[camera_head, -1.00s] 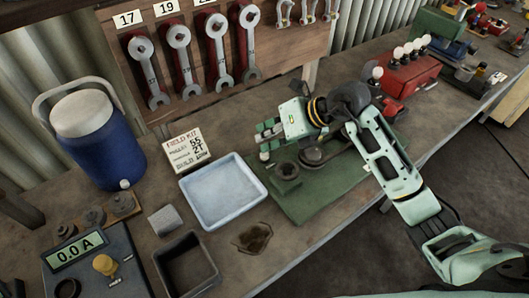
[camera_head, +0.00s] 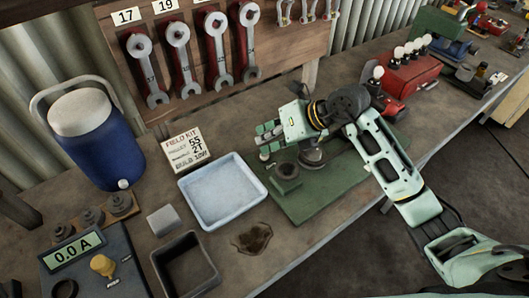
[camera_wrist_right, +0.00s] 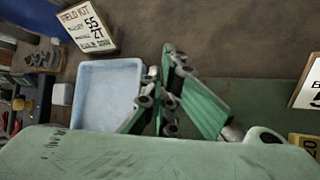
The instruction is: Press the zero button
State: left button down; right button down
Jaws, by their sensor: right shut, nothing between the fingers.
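No button clearly marked zero can be made out. A small pale round knob (camera_head: 264,156) stands at the left edge of the green base plate (camera_head: 318,199), just below my right gripper (camera_head: 268,138); I cannot tell whether it is the button. My right gripper is shut and empty above the plate's back left part, apparently clear of it. Its fingers (camera_wrist_right: 168,105) also show in the wrist view. A yellow label (camera_wrist_right: 303,145) at the right edge there is only partly legible. My left gripper is not in view.
A pale blue tray (camera_head: 234,218) lies left of the plate, with the field kit card (camera_head: 187,149) behind it. A meter reading 0.0 A (camera_head: 75,250) with a yellow knob stands front left. A red unit (camera_head: 412,75) stands behind my right arm.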

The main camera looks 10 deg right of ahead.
jog(key=shift+r, duration=0.1)
jog(key=shift+r+p, duration=0.75)
jog(key=shift+r, duration=0.05)
notch_tip(320, 180, up, 5)
jog(key=p, duration=0.3)
dwell(0.3)
dwell(0.4)
